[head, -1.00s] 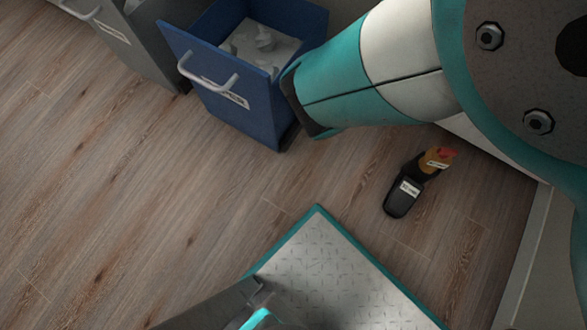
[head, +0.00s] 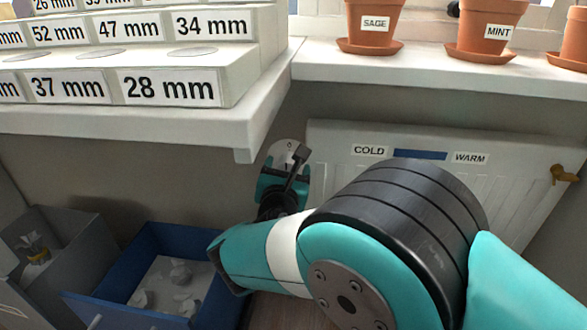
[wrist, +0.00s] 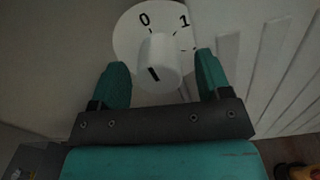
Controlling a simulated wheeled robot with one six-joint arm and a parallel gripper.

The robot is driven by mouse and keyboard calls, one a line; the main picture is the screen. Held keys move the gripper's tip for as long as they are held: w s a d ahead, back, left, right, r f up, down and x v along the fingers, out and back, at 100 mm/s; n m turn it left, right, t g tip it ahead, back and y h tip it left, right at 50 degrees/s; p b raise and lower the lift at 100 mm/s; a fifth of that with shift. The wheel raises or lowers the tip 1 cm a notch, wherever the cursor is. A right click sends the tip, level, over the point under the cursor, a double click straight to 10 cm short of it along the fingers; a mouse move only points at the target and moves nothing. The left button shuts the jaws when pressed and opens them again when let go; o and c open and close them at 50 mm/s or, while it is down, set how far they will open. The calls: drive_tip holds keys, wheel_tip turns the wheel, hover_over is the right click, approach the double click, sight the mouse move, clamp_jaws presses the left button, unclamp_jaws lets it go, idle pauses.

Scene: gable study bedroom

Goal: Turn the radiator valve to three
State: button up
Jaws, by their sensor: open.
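The radiator valve has a white round dial (wrist: 128,38) with "0" and "1" showing, and a white knob (wrist: 158,60) with a short black mark on its end. I cannot tell which number the mark points to; the other numbers are hidden. In the wrist view my gripper (wrist: 161,66) is open, with one teal finger on each side of the knob and visible gaps between. In the head view the dial (head: 283,152) is at the left end of the white radiator (head: 350,190), partly covered by my gripper (head: 285,182).
A COLD–WARM strip (head: 420,154) is on the radiator. A white shelf (head: 230,130) with millimetre-labelled steps juts out above left. A sill (head: 420,68) with herb pots runs above. A blue drawer bin (head: 130,270) and a grey one (head: 65,255) stand below left.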

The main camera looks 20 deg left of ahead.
drive_tip(key=shift+w+a, duration=0.15)
drive_tip(key=shift+w, duration=0.3)
drive_tip(key=shift+c, duration=0.5)
drive_tip(key=c, duration=0.8)
